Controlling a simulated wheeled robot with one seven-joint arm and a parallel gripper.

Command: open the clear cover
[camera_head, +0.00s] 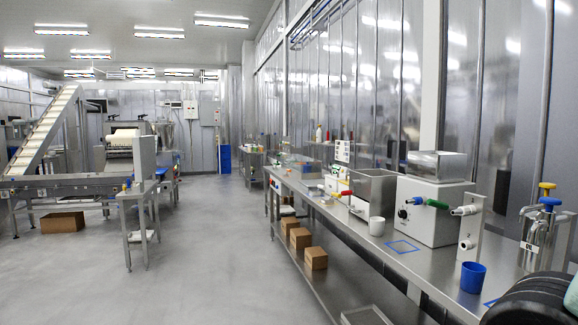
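I cannot tell for sure which part is the clear cover. A glassy, box-like part (436,165) sits on top of the white machine (425,208) on the right bench; whether it is clear or shiny metal is hard to tell. Farther along the bench is a low, see-through box (300,167), small in view; I cannot tell whether its top is open or shut. My gripper is not in view. A dark, rounded part at the bottom right corner looks like part of my arm.
The steel bench (345,222) runs along the right wall. The grey floor (200,270) at centre-left is clear.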

